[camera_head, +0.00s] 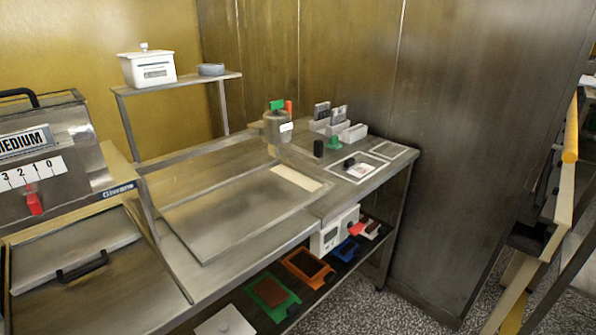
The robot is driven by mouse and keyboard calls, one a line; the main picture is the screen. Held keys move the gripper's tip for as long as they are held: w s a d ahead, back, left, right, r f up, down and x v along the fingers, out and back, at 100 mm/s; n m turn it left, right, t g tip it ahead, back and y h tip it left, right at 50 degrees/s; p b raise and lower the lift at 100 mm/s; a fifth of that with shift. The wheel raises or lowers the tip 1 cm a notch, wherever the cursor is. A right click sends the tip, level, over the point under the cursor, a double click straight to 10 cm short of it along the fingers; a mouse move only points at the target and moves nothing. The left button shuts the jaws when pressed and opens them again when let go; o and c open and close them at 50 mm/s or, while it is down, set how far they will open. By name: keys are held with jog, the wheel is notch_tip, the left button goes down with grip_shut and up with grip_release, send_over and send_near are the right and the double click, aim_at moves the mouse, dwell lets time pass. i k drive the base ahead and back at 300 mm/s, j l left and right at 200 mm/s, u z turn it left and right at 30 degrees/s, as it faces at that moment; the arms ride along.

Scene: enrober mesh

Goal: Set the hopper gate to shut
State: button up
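The hopper (62,150) is a grey metal box at the left edge, partly cut off by the frame. It bears a MEDIUM label (24,141) and a white scale (32,174) marked 3, 2, 1, 0. A red gate tab (34,204) hangs below the scale, under the stretch between 2 and 1; I cannot tell its exact mark. It is away from the 0 end at the right. The gate itself is hidden. My gripper is not in view.
A lid with a black handle (82,270) lies below the hopper. The steel bench (338,201) runs right, with a pot (277,127) and small holders at its back. A raised shelf (190,83) holds a white tub (148,68). Coloured trays sit on the lower shelf (334,281).

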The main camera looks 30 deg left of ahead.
aim_at(32, 199)
jog(key=i+u, duration=0.2)
jog(key=u, duration=0.25)
jog(key=i+l+u, duration=0.2)
jog(key=u, duration=0.3)
jog(key=i+l+u, duration=0.15)
jog(key=u, duration=0.3)
jog(key=i+l+u, duration=0.1)
jog(key=l, duration=0.25)
jog(key=i+l+u, duration=0.2)
jog(key=i+l, duration=0.15)
jog(key=l, duration=0.3)
jog(key=i+l, duration=0.15)
jog(key=l, duration=0.25)
jog(key=i+l+u, duration=0.15)
jog(key=l, duration=0.2)
jog(key=j+u, duration=0.25)
jog(key=u, duration=0.15)
jog(key=j+u, duration=0.5)
jog(key=u, duration=0.25)
jog(key=j+u, duration=0.35)
jog(key=l, duration=0.1)
